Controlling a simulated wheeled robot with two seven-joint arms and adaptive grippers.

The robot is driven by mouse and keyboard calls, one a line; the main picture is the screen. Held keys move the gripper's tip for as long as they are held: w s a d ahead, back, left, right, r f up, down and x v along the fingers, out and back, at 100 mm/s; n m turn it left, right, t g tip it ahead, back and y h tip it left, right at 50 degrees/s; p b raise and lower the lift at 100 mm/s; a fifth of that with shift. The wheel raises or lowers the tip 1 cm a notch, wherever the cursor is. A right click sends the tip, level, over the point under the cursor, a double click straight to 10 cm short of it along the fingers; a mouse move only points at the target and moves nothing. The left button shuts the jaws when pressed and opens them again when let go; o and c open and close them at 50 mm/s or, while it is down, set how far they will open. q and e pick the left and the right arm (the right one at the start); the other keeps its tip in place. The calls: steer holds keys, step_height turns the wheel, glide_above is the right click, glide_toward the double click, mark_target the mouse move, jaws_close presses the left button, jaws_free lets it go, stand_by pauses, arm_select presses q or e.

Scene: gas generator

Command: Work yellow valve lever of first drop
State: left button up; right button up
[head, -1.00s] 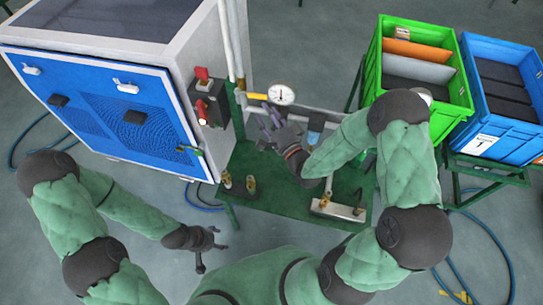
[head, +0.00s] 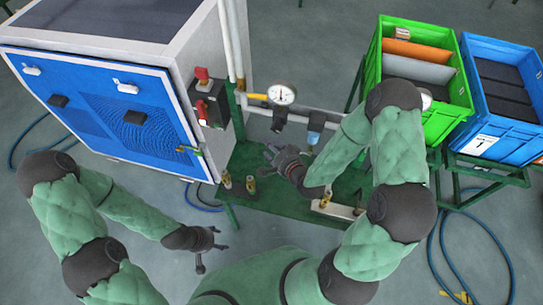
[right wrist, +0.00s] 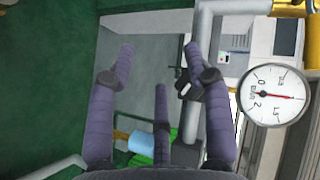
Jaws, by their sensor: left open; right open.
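The yellow valve lever (head: 257,97) lies along the pipe just left of the round pressure gauge (head: 281,95) in the head view. In the right wrist view a yellow part (right wrist: 288,9) shows at the top right, above the gauge (right wrist: 273,95); I cannot tell if it is the same lever. My right gripper (head: 271,153) is open and empty, over the green bench, nearer to me than the lever and apart from it. Its spread fingers (right wrist: 160,62) show in the right wrist view. My left gripper (head: 213,246) is open and empty over the floor, far from the lever.
The blue-fronted generator cabinet (head: 110,105) stands left, with red switches (head: 202,78) on its side. Green (head: 443,120) and blue (head: 500,140) crates are at right.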

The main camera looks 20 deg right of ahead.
steer(key=shift+s+a+f+n+g, duration=0.15)
steer(key=shift+s+f+g, duration=0.1)
steer(key=shift+f, duration=0.3)
steer(key=shift+s+f+n+g, duration=0.1)
steer(key=shift+s+f+g, duration=0.15)
steer(key=shift+f, duration=0.3)
steer(key=shift+s+a+f+n+g, duration=0.1)
steer(key=shift+s+f+n+g, duration=0.15)
steer(key=shift+f, duration=0.3)
